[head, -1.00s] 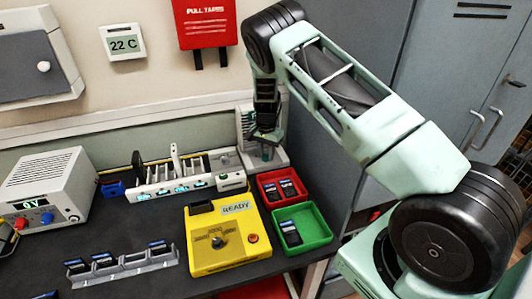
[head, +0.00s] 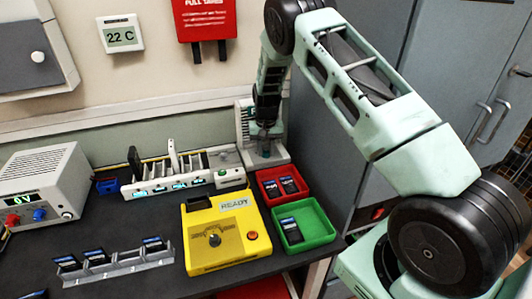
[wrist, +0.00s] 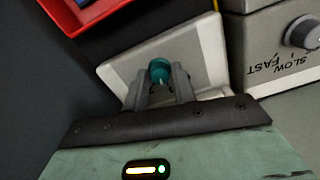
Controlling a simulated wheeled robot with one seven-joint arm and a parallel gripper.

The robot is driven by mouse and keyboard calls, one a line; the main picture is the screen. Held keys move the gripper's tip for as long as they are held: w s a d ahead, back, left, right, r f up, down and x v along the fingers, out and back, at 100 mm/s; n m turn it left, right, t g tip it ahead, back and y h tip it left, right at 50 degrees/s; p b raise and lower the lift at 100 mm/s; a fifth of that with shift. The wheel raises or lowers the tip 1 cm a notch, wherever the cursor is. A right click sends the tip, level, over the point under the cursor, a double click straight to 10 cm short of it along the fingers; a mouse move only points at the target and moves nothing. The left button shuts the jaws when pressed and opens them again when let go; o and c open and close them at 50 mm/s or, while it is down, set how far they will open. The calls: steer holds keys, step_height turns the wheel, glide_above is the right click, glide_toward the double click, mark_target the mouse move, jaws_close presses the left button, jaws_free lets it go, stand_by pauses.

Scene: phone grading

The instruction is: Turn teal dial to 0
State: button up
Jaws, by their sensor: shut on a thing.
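The teal dial (wrist: 159,72) sits on a pale plate (wrist: 205,55) in the wrist view. My gripper (wrist: 160,82) is shut on it, one finger on each side. A small light mark shows on the dial's near side, but I cannot read its setting or any numbers. In the head view my gripper (head: 265,140) points down at the pale stand (head: 277,160) at the back of the bench; the dial is too small and hidden to make out there.
A grey box (wrist: 275,75) with a knob and SLOW/FAST lettering stands close to the plate. A red tray (head: 269,192), green tray (head: 320,232) and yellow READY box (head: 200,255) lie in front. A white rack (head: 150,188) stands to the left.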

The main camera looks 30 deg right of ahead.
mark_target(266, 152)
steer(key=n+b, duration=0.1)
steer(key=n, duration=0.4)
steer(key=shift+n+b, duration=0.3)
steer(key=n, duration=0.5)
steer(key=shift+b, duration=0.3)
steer(key=shift+n, duration=0.4)
steer(key=o, duration=1)
steer(key=shift+r, duration=0.15)
step_height(266, 152, up, 17)
steer(key=shift+r+b, duration=0.1)
steer(key=shift+b, duration=0.9)
